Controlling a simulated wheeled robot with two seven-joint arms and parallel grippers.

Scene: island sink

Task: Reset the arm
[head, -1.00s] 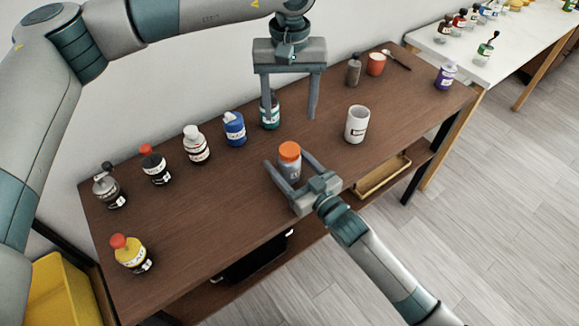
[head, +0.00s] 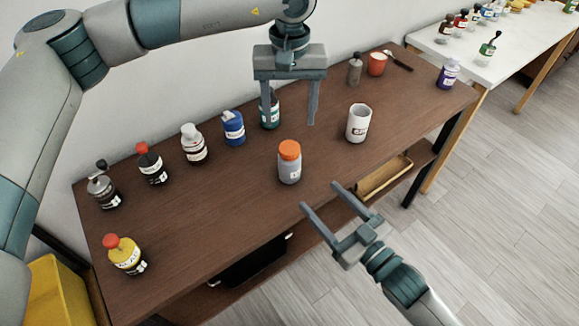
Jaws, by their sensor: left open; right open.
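My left gripper (head: 290,120) hangs above the back of the brown table, pointing down, open, with a dark green bottle (head: 269,112) partly behind one finger. My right gripper (head: 320,196) is open and empty at the table's front edge. The grey bottle with an orange cap (head: 289,162) stands upright on the table, beyond the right gripper's fingertips and apart from them.
The brown table (head: 222,190) also holds a white cup (head: 358,123), a blue bottle (head: 233,128), a white-capped bottle (head: 193,145), a yellow bottle (head: 127,257) and an orange cup (head: 377,64). A white table (head: 480,62) stands at the right. Open floor lies at front right.

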